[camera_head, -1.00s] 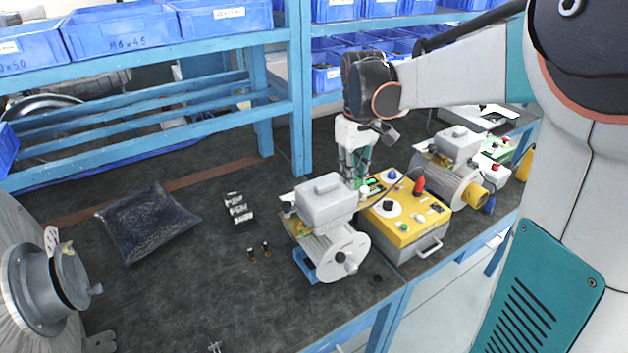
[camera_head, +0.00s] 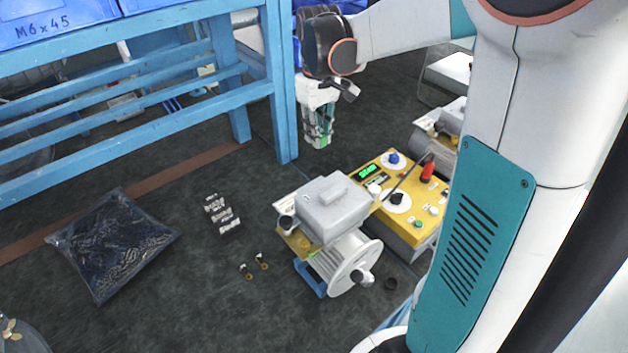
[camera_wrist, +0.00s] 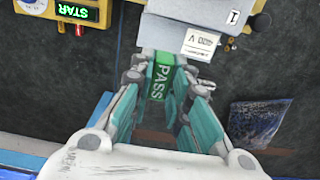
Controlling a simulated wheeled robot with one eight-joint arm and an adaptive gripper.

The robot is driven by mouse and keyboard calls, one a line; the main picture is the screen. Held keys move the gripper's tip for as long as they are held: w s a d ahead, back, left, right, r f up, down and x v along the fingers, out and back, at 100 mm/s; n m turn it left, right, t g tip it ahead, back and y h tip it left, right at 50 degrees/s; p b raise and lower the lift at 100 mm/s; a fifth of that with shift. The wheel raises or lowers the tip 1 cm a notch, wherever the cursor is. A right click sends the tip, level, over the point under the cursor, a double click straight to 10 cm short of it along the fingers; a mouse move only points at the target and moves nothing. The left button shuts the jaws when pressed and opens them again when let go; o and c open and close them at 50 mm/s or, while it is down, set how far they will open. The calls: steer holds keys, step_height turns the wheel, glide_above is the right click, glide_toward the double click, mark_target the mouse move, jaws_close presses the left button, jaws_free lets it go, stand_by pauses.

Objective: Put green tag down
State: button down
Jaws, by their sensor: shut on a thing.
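The green tag (camera_wrist: 160,78), marked PASS, is between the fingers of my gripper (camera_wrist: 166,92) in the wrist view. My gripper is shut on it. In the head view my gripper (camera_head: 318,138) points down over the dark bench top, behind the grey-topped blower (camera_head: 335,205) and left of the yellow tester. A bit of green shows at the fingertips there. Whether the tag touches the bench is hard to tell. The blower's grey box also shows just ahead of the fingers in the wrist view (camera_wrist: 190,12).
The yellow tester (camera_head: 383,172) with knobs stands to the right of the blower. A second machine (camera_head: 436,128) is behind it. A blue shelf post (camera_head: 284,110) rises just left of my gripper. A bag of dark parts (camera_head: 112,240) and small parts lie on the left.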

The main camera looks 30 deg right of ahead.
step_height(320, 180, down, 17)
steer(key=b, duration=0.3)
steer(key=shift+r+b, duration=0.15)
steer(key=shift+b, duration=0.2)
steer(key=shift+f, duration=0.2)
steer(key=c, duration=1.5)
jaws_free()
steer(key=shift+r, duration=0.1)
steer(key=shift+c, duration=0.2)
step_height(320, 180, up, 12)
steer(key=p, duration=0.3)
steer(key=shift+r, duration=0.15)
steer(key=shift+s, duration=0.1)
